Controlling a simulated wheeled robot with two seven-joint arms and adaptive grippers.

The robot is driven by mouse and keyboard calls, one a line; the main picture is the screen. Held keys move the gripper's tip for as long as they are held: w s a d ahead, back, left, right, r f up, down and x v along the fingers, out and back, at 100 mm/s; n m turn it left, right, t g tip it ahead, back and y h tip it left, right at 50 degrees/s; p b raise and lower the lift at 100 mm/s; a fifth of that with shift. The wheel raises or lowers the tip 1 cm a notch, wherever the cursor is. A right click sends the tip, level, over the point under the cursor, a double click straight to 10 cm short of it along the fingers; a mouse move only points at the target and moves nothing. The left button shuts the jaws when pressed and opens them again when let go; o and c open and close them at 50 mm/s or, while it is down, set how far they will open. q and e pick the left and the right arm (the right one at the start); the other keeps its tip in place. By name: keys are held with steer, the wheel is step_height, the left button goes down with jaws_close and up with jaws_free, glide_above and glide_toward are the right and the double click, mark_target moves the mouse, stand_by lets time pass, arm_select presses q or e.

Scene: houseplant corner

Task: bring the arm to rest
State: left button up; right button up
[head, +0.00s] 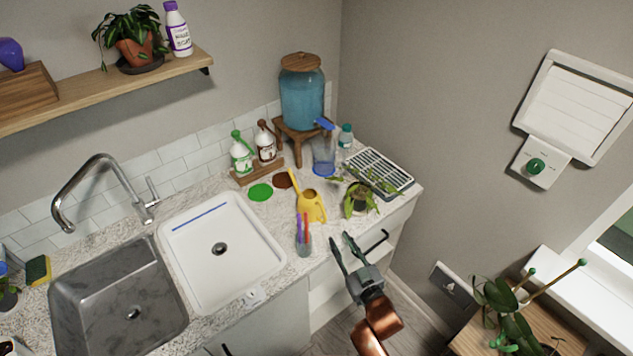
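My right gripper (344,252) is in the lower middle of the head view, just off the front edge of the counter. Its two fingers are spread apart and nothing shows between them. The copper-coloured arm (374,318) behind it comes up from the bottom edge. A clear cup with coloured sticks (304,243) stands on the counter to the left of the fingertips. A potted plant (359,200) stands on the counter beyond them. My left gripper is not in view.
The counter holds a yellow watering can (312,206), a slatted tray (379,172), a blue drink dispenser (302,98) and spray bottles. A white sink (222,285) and a metal sink (95,300) lie left. A drawer handle (378,240) juts out near the gripper. Plants stand lower right.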

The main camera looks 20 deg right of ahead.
steer(key=s+d+f+m+g+h, duration=0.2)
steer(key=s+d+f+g+h, duration=0.1)
steer(key=s+d+f+g, duration=0.75)
steer(key=s+f+g, duration=0.2)
steer(key=s+f, duration=0.2)
steer(key=s, duration=0.5)
steer(key=s+f+g, duration=0.2)
steer(key=s+f, duration=0.2)
steer(key=s, duration=0.6)
step_height(320, 180, down, 29)
steer(key=s+a+g+y, duration=0.1)
steer(key=s+a, duration=0.1)
steer(key=s+f+g, duration=0.1)
steer(key=s+f, duration=1.6)
steer(key=s, duration=0.3)
steer(key=shift+d+f+n, duration=0.15)
steer(key=shift+f+n, duration=0.15)
steer(key=shift+n, duration=0.1)
